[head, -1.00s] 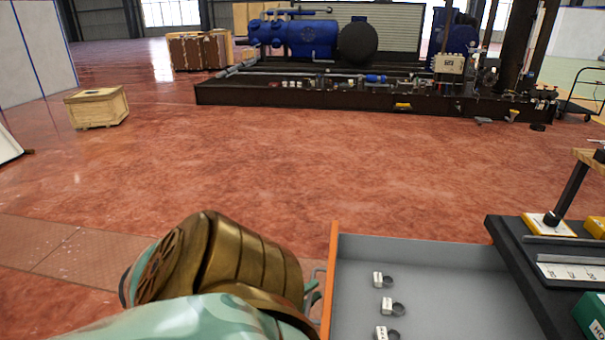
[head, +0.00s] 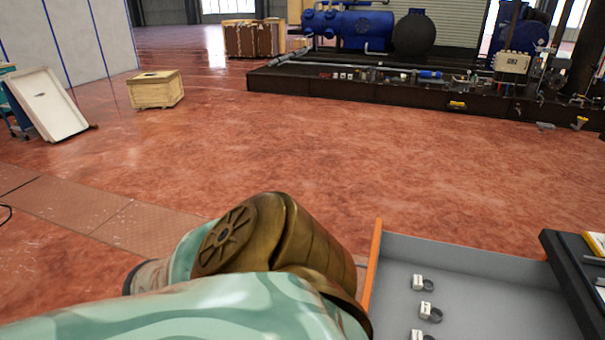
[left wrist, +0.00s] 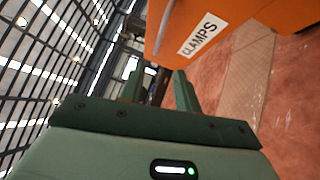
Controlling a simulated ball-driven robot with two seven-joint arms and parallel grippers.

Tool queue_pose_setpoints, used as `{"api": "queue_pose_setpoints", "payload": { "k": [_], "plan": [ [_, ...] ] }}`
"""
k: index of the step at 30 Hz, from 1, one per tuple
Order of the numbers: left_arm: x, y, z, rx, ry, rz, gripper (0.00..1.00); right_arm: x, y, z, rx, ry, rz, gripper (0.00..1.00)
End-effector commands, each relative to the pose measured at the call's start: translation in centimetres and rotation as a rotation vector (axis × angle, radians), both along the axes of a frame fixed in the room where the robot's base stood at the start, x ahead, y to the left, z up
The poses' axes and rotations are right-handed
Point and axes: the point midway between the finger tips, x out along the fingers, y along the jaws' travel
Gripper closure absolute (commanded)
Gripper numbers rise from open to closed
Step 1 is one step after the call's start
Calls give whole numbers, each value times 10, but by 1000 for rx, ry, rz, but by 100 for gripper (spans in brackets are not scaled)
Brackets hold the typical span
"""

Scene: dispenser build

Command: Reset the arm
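My left arm crosses the bottom of the head view, and its gripper is hidden there behind the arm. In the left wrist view my left gripper (left wrist: 160,88) has its two green fingers apart with a gap between them. An orange drawer front (left wrist: 225,25) labelled CLAMPS is close beyond the fingers; whether they touch it I cannot tell. In the head view the open grey drawer (head: 480,265) with its orange front edge (head: 372,262) holds several small clamps with white tags (head: 427,312). My right gripper is not in view.
A dark bench top (head: 585,275) borders the drawer on the right. A wooden crate (head: 155,92) and a leaning white panel (head: 48,105) stand at the left. A large blue machine on a dark skid (head: 370,105) is at the back. The red floor between is clear.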

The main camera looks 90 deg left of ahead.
Motion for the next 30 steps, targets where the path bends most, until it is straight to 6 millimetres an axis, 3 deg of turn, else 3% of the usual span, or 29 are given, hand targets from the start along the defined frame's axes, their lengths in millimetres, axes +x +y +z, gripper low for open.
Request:
{"api": "queue_pose_setpoints", "payload": {
  "k": [14,17,20,22,27,30],
  "plan": [
    [1,0,0,3,1,0,67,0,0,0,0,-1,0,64],
    [3,-4,-6,70,64,-13,67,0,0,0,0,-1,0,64],
    [6,-19,-35,251,280,-109,67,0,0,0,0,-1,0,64],
    [-5,-35,-72,451,516,-237,67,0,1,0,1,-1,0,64],
    [-72,-80,-181,975,1091,-704,67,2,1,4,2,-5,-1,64],
    [-119,-104,-230,1224,1326,-1047,67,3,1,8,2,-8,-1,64]
  ]
}}
